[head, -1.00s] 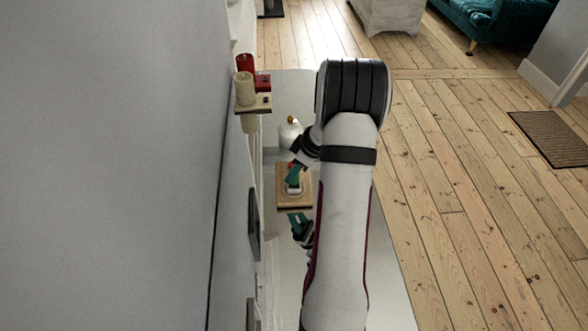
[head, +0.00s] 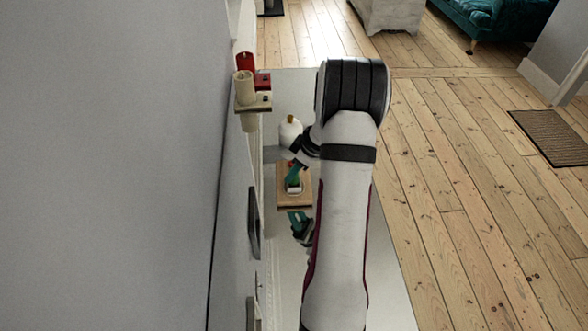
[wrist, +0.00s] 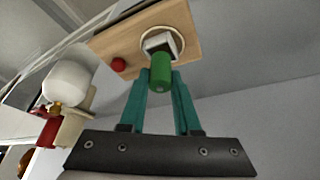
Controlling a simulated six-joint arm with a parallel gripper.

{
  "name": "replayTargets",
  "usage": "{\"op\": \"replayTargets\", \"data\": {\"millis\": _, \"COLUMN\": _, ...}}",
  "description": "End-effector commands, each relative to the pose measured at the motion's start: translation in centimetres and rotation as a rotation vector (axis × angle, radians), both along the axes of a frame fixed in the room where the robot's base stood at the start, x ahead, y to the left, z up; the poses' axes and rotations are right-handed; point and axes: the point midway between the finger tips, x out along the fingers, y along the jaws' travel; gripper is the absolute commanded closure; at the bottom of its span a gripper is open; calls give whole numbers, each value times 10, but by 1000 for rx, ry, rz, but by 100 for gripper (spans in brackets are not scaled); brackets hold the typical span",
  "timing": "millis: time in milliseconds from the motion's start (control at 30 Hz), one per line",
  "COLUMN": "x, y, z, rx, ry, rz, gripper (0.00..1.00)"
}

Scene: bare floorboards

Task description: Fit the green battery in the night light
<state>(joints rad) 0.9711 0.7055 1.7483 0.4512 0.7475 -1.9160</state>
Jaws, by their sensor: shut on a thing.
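My gripper (wrist: 161,78) has its teal fingers shut on the green battery (wrist: 161,70), a short green cylinder, in the wrist view. The battery's far end meets or overlaps a pale square part inside a white ring, which looks like the night light (wrist: 150,37), set in a wooden board (wrist: 188,16). I cannot tell whether the battery is inside it or only in front. In the head view my gripper (head: 293,177) is over the board (head: 304,204), close to the white fitting (head: 294,189); the battery cannot be told apart there.
A red knob (wrist: 118,64) sits on the board beside the ring. A white rounded vessel with a gold top (head: 290,132) stands just beyond the board. A small wall shelf (head: 262,103) carries a cream candle (head: 244,88) and a red candle (head: 245,63). The wall is close on the left.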

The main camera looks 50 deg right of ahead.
Motion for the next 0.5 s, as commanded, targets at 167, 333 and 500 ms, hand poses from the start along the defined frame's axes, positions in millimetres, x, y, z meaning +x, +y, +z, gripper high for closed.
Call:
{"op": "replayTargets", "data": {"millis": 167, "x": 0, "y": 0, "z": -4, "rx": 1, "ry": 0, "rz": 0, "gripper": 100}}
{"op": "replayTargets", "data": {"millis": 333, "x": 0, "y": 0, "z": -7, "rx": 2, "ry": 0, "rz": 1, "gripper": 100}}
{"op": "replayTargets", "data": {"millis": 500, "x": 0, "y": 0, "z": -11, "rx": 1, "ry": 0, "rz": 0, "gripper": 100}}
